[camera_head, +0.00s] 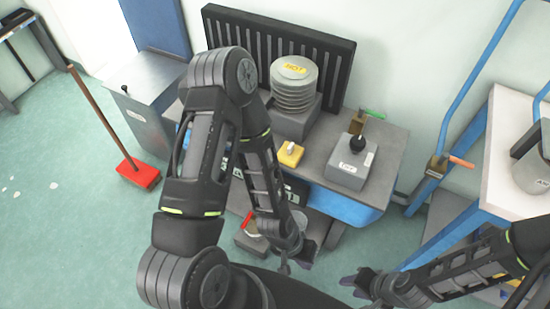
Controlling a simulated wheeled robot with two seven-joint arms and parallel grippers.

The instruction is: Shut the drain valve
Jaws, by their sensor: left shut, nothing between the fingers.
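No label naming the drain valve is readable. A brass valve body (357,124) with a green lever (372,114) stands at the back of the bench. Another brass valve (437,165) with an orange lever (461,162) is beside the white-topped cart. A red handle (247,222) shows low under the bench, partly hidden by my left arm. My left gripper (294,263) is shut and empty, low in front of the bench and to the right of the red handle. My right gripper (362,284) is at the bottom, apart from all the valves; its finger gap is unclear.
The bench holds a grey box with a black knob (350,165), a yellow block (290,154) and a stack of round plates (294,85). A white-topped cart (510,185) with blue rails stands at right. A red broom (138,173) and open floor (60,230) are at left.

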